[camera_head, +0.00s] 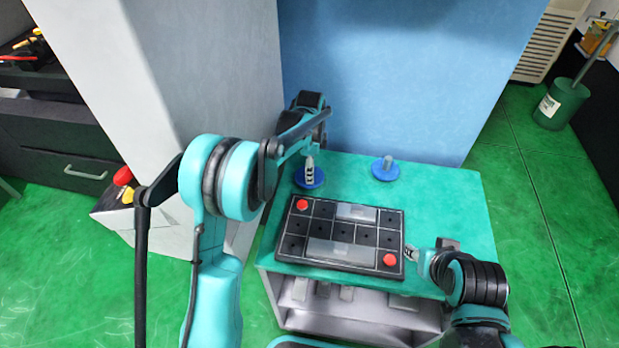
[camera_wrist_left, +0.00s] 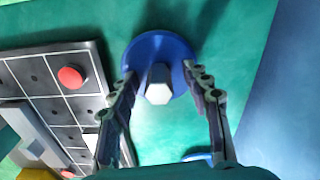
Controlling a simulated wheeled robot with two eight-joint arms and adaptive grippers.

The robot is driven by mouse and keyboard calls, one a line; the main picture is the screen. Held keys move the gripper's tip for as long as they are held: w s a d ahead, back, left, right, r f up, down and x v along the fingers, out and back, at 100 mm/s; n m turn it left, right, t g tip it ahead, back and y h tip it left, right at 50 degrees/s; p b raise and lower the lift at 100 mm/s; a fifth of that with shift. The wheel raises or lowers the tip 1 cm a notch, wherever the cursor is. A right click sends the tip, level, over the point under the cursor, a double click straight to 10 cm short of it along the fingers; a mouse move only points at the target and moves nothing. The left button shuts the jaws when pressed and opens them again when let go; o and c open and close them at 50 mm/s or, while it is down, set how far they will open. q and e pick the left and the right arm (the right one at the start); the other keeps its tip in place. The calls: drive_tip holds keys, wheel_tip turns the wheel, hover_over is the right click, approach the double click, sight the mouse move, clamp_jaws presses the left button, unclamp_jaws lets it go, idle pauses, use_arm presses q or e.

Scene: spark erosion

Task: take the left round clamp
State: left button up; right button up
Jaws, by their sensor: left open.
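The left round clamp is a blue disc (camera_head: 300,184) with a pale post, standing on the green table top near the blue panel. In the left wrist view its blue disc (camera_wrist_left: 147,50) and faceted grey post (camera_wrist_left: 158,85) are clear. My left gripper (camera_head: 309,172) is over it and partly hides it in the head view. The left wrist view shows the gripper (camera_wrist_left: 160,72) open, one finger on each side of the post, with gaps between. A second round clamp (camera_head: 385,170) stands farther right. My right gripper (camera_head: 411,253) is beside the black tray's right corner; its jaws are too small to read.
A black gridded tray (camera_head: 322,229) with two red knobs and grey blocks lies in front of the clamps. The blue panel (camera_head: 390,70) rises behind the table (camera_head: 445,205). The table's right side is clear. A grey column (camera_head: 200,60) stands at left.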

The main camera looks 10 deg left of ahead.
use_arm(q)
clamp_jaws()
drive_tip(key=shift+r, duration=0.1)
drive_tip(key=shift+r, duration=0.1)
